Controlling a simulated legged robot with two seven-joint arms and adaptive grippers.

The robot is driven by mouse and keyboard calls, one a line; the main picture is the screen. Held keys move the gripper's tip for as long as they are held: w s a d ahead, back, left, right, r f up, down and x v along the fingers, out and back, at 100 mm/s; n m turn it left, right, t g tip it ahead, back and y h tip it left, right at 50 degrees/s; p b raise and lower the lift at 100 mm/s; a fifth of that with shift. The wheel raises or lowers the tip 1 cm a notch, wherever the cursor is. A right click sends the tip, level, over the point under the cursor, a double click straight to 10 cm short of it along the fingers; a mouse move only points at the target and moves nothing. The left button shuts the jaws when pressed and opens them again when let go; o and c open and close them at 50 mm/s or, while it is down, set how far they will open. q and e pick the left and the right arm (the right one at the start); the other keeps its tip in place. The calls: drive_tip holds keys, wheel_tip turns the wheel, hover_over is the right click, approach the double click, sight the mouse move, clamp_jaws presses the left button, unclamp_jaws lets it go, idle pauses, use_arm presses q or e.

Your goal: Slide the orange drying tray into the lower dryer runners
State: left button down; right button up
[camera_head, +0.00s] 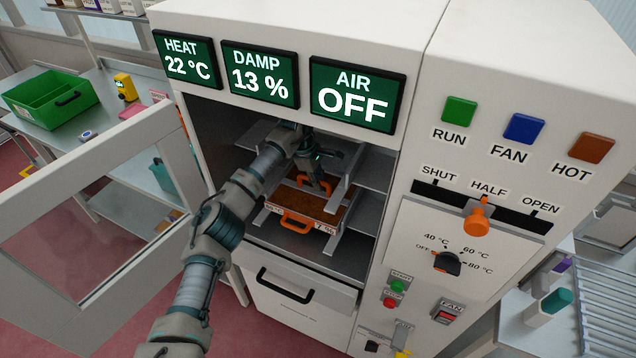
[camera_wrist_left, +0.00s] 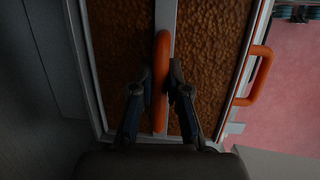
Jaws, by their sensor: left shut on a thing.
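The drying tray (camera_head: 325,207) is inside the open dryer chamber, low down, with brown grain, an orange front handle (camera_head: 297,226) and a white label. My left gripper (camera_head: 320,188) reaches into the chamber above it. In the left wrist view, the gripper's two fingers (camera_wrist_left: 160,88) are shut on an orange bar handle (camera_wrist_left: 161,62) across the tray's middle divider. The tray's grain (camera_wrist_left: 208,45) and another orange handle (camera_wrist_left: 255,78) also show there. Pale runners (camera_head: 366,171) line the chamber sides. Whether the tray rests on the lower pair cannot be told. My right gripper is not in view.
The dryer's glazed door (camera_head: 95,215) stands open at the left. A drawer with a black handle (camera_head: 285,287) is below the chamber. A control panel (camera_head: 470,250) is at the right. A green crate (camera_head: 50,102) stands on a bench at the far left.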

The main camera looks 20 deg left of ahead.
use_arm(q)
drive_tip(key=shift+w, duration=0.15)
drive_tip(key=c, duration=1.1)
unclamp_jaws()
drive_tip(key=shift+r, duration=0.1)
drive_tip(key=v, duration=0.7)
drive_tip(key=shift+a+r, duration=0.1)
